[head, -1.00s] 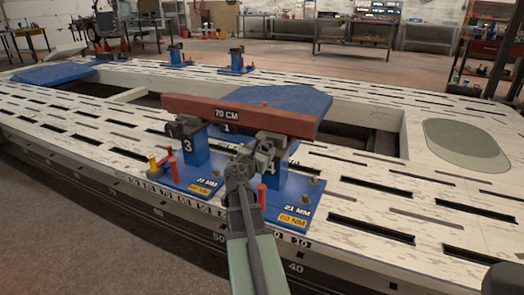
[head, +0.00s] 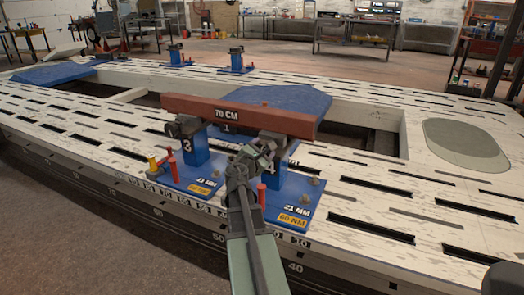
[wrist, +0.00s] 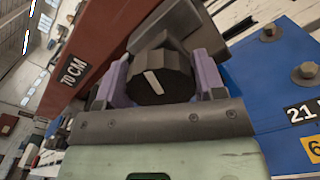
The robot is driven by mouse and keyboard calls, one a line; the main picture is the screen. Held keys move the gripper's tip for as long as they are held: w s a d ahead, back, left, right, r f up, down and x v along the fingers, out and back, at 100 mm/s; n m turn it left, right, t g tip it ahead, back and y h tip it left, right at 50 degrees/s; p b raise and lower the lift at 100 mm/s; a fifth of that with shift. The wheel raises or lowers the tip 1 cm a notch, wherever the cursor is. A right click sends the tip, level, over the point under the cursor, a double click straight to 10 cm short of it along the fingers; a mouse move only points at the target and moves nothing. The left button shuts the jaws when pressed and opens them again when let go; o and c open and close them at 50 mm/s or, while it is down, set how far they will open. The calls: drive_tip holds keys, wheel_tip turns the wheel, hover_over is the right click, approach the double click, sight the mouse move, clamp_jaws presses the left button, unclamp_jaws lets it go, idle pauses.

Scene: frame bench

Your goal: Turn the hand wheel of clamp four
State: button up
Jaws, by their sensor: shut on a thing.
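Clamp four (head: 277,183) is a blue post with a dark head on a blue base plate, on the right of the near pair; its number is partly hidden by my gripper. My gripper (head: 262,156) is at the front of its head. In the wrist view, the hand wheel (wrist: 158,80) is a black, ridged knob with a white mark that leans slightly. It sits between the purple fingers of my gripper (wrist: 160,88), which are shut on it from both sides. In the head view the wheel is hidden behind my gripper.
A red-brown beam (head: 190,103) marked 70 CM lies across clamps three (head: 193,150) and four, just above my gripper. Red pins (head: 172,165) and bolts (head: 313,183) stand on the base plates. The slotted white bench (head: 400,215) is clear to the right.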

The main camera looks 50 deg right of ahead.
drive_tip(key=m, duration=0.7)
drive_tip(key=shift+s+f, duration=0.1)
drive_tip(key=shift+f, duration=0.05)
drive_tip(key=m, duration=0.8)
drive_tip(key=shift+f, duration=0.15)
drive_tip(key=m, duration=0.6)
drive_tip(key=shift+f+m+b, duration=0.1)
drive_tip(key=shift+m+b, duration=0.25)
drive_tip(key=shift+m, duration=0.05)
drive_tip(key=m, duration=0.6)
drive_tip(key=shift+m, duration=0.3)
drive_tip(key=o, duration=0.9)
drive_tip(key=shift+w, duration=0.2)
drive_tip(key=shift+o, duration=0.2)
